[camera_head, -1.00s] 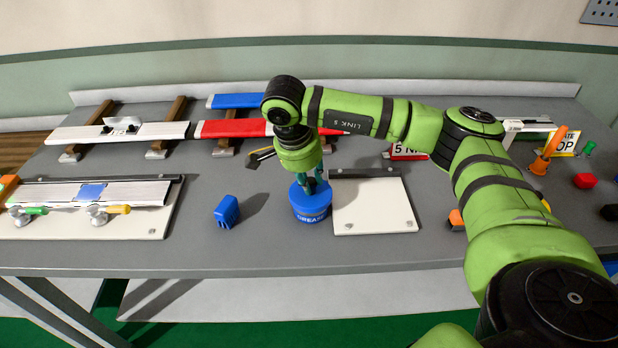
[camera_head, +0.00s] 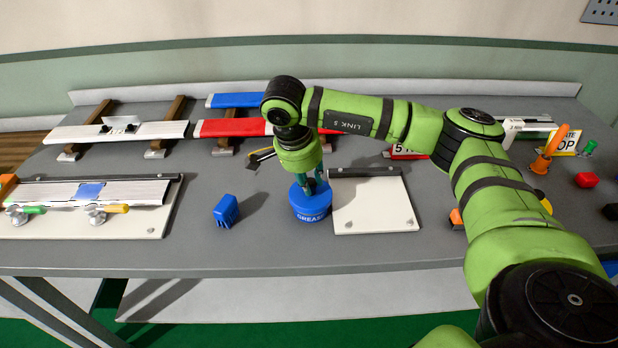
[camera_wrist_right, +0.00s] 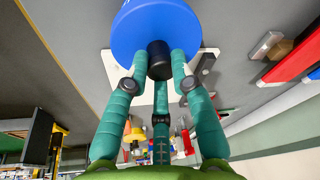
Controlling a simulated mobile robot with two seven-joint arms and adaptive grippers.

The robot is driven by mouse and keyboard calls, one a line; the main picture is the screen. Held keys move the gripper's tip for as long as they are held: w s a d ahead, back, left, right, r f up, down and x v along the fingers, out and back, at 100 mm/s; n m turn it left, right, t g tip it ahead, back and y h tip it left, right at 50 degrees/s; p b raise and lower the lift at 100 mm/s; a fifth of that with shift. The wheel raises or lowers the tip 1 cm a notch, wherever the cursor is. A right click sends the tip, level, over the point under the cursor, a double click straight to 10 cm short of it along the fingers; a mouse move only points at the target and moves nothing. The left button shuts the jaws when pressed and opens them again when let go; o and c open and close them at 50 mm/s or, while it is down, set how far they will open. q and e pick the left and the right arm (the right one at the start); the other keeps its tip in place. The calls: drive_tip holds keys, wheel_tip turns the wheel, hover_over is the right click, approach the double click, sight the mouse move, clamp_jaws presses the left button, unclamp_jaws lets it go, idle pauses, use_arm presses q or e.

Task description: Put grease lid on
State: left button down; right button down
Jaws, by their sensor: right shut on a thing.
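The blue grease tub (camera_head: 311,213), with white GREASE lettering, stands on the grey table left of a white plate. Its round blue lid (camera_head: 299,193) is on top; I cannot tell whether it is fully seated. My right gripper (camera_head: 311,184) points down over the tub. In the right wrist view, its teal fingers (camera_wrist_right: 160,70) are shut around the lid's black knob (camera_wrist_right: 159,58), with the blue lid (camera_wrist_right: 155,25) beyond them. The lid hides the tub in that view. My left gripper is not in view.
A white plate (camera_head: 372,207) lies close right of the tub. A blue block (camera_head: 226,211) stands to the left. A fixture board (camera_head: 140,221) with clamps is at far left. Red (camera_head: 228,128) and white (camera_head: 160,130) profiles lie behind. Bare table lies in front of the tub.

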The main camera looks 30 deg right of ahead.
drive_tip(key=shift+f+b, duration=0.5)
drive_tip(key=shift+f, duration=0.25)
drive_tip(key=c, duration=1)
unclamp_jaws()
drive_tip(key=v, duration=1.2)
